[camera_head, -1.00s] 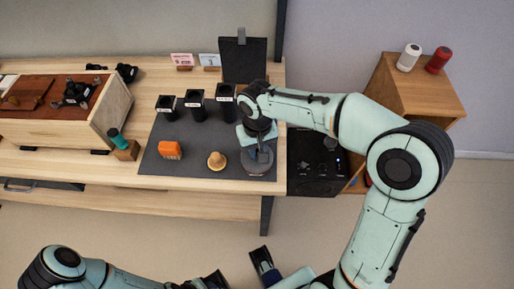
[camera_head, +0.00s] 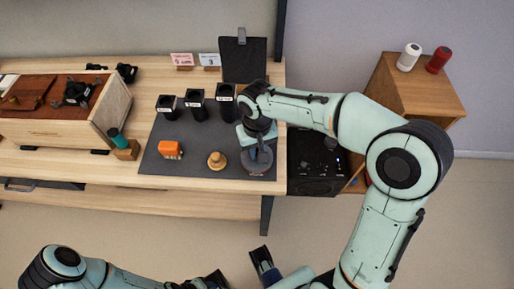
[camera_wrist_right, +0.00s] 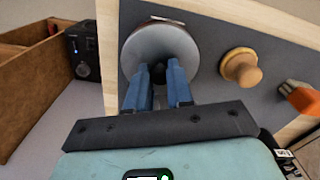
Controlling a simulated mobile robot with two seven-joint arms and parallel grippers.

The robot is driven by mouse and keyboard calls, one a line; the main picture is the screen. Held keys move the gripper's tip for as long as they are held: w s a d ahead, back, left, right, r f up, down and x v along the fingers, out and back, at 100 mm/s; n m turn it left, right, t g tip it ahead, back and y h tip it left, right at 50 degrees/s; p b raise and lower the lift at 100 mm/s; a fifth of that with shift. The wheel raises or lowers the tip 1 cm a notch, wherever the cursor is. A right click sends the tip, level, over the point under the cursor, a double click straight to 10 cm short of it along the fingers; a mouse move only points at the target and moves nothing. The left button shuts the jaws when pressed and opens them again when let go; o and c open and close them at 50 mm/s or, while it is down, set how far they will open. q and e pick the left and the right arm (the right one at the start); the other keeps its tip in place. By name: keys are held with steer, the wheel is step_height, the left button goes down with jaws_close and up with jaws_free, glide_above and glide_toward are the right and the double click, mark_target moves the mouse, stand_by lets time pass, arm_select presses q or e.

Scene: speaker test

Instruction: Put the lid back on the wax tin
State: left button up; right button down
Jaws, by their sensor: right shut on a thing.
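The wax tin's grey round lid (camera_head: 258,162) is at the right front of the dark mat. It also shows in the right wrist view as a wide pale grey disc (camera_wrist_right: 185,45) with a dark knob at its middle. My right gripper (camera_wrist_right: 159,72) is shut on the lid, its blue fingers at the knob. A thin brownish edge shows beyond the disc; I cannot tell whether this is the tin, or whether the lid is seated on it. The tin's body is otherwise hidden. My left arm is low in the head view; its jaws cannot be read.
A wooden brush or stamp with a round knob (camera_head: 217,160) and an orange block (camera_head: 171,150) stand left of the lid. Several black cups (camera_head: 197,105) line the mat's back. A black box (camera_head: 314,165) stands right of the table (camera_head: 210,184). The mat's front left is clear.

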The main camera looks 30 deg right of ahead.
steer(key=shift+f, duration=0.1)
stand_by(0.7)
steer(key=shift+c, duration=2.3)
jaws_free()
steer(key=shift+r+p, duration=2.7)
steer(key=shift+r, duration=0.85)
